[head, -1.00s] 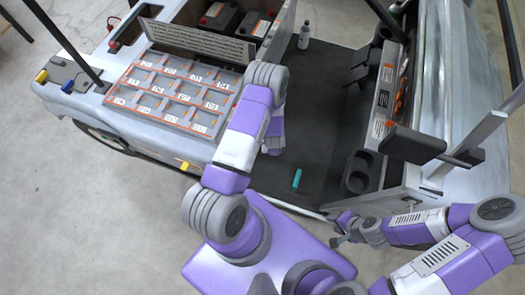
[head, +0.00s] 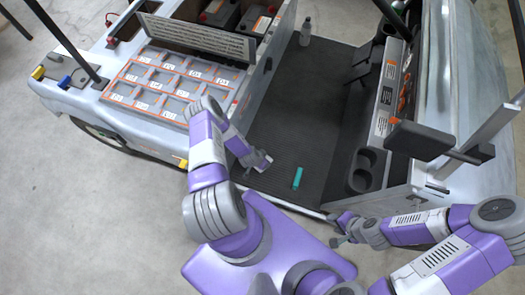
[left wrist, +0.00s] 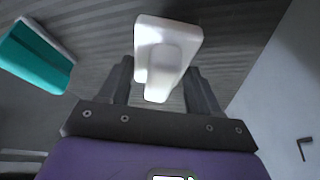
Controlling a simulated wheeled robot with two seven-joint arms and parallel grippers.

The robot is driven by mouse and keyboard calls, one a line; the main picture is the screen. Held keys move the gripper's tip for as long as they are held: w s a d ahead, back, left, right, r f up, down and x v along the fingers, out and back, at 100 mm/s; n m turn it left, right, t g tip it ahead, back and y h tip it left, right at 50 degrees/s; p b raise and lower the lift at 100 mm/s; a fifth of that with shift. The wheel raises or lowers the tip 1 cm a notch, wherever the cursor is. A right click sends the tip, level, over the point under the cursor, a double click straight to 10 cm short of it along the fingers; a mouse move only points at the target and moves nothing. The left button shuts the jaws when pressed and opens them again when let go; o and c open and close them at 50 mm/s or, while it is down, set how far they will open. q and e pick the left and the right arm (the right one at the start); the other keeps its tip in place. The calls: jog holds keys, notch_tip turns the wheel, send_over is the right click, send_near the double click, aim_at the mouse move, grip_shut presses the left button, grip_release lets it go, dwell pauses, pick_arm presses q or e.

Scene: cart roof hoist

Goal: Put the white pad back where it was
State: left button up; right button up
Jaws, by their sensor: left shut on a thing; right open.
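My left gripper (head: 260,161) is over the dark floor mat (head: 290,120) of the cart, near the seat base side. In the left wrist view it (left wrist: 162,88) is shut on a white pad (left wrist: 168,40), a rounded block with a smaller raised part. My right gripper (head: 341,229) is open near the cart's near edge.
A tray of labelled compartments (head: 170,84) lies on the cart at left, below a raised text panel (head: 195,38). Batteries (head: 255,20) sit behind it. A bottle (head: 306,32) stands at the mat's far end. Cup holders (head: 362,170) are at right. The middle of the mat is clear.

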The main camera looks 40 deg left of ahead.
pick_arm(q)
notch_tip(320, 180, down, 4)
jog(key=shift+f+b, duration=0.2)
jog(key=shift+b, duration=0.7)
jog(key=shift+r, duration=0.1)
jog(key=shift+c, duration=0.4)
jog(key=o, duration=1)
jog(key=p+v, duration=0.4)
jog(key=v, duration=0.6)
jog(key=shift+r+p, duration=0.35)
jog(key=shift+r, duration=0.05)
jog(key=s+d+r+n+g+h, duration=0.1)
jog(key=s+d+r, duration=0.1)
jog(key=d+r, duration=0.4)
jog(key=s+d+r+n+g+h, duration=0.1)
jog(key=s+d+r, duration=0.1)
jog(key=d+r, duration=0.4)
jog(key=s+d+r+n+g+h, duration=0.1)
jog(key=d+r+g, duration=0.1)
jog(key=d+r, duration=0.5)
jog(key=shift+s+d+r+n+h, duration=0.1)
jog(key=shift+s+d+n+h, duration=0.1)
jog(key=shift+d, duration=0.3)
jog(key=shift+s+d+n+h, duration=0.1)
jog(key=shift+s+d+h, duration=0.1)
jog(key=shift+d, duration=0.3)
